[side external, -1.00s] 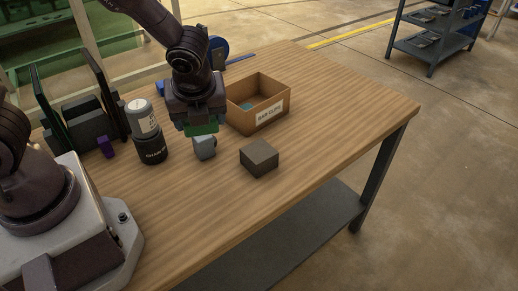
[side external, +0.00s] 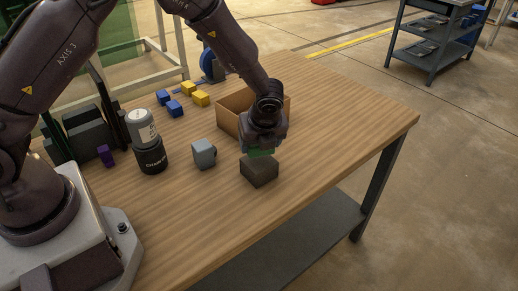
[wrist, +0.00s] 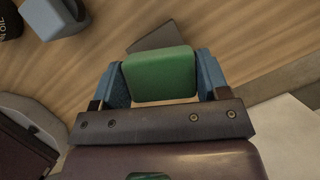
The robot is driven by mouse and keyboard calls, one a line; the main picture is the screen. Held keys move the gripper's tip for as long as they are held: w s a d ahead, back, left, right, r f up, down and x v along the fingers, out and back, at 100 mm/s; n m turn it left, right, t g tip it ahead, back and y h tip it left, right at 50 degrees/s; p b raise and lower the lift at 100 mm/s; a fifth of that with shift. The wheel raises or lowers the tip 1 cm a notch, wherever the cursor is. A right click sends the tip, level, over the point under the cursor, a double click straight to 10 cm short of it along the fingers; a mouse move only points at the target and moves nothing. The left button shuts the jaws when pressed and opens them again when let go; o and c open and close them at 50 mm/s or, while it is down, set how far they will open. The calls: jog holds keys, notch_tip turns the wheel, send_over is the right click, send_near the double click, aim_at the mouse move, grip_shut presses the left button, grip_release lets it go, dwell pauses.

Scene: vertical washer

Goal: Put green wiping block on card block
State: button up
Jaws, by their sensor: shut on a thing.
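The green wiping block (side external: 261,153) is held between my gripper's fingers, and it shows large between the blue fingertips in the wrist view (wrist: 160,75). My gripper (side external: 263,149) is shut on it and points down. The card block, a dark grey-brown block (side external: 259,172), sits on the table just below the green block. In the side view the green block overlaps its far top edge. Part of the dark block shows beyond the green block in the wrist view (wrist: 159,36). I cannot tell whether the two touch.
An open cardboard box (side external: 231,105) stands behind my gripper. A grey mug-like block (side external: 203,154), a dark canister with a grey top (side external: 148,145) and a purple block (side external: 105,155) stand left. Blue and yellow cubes (side external: 187,88) lie farther back. The table's right side is clear.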

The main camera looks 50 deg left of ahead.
aim_at(259, 151)
jog(key=shift+s+f, duration=0.1)
jog(key=shift+f, duration=1.25)
jog(key=shift+f, duration=0.15)
jog(key=o, duration=0.9)
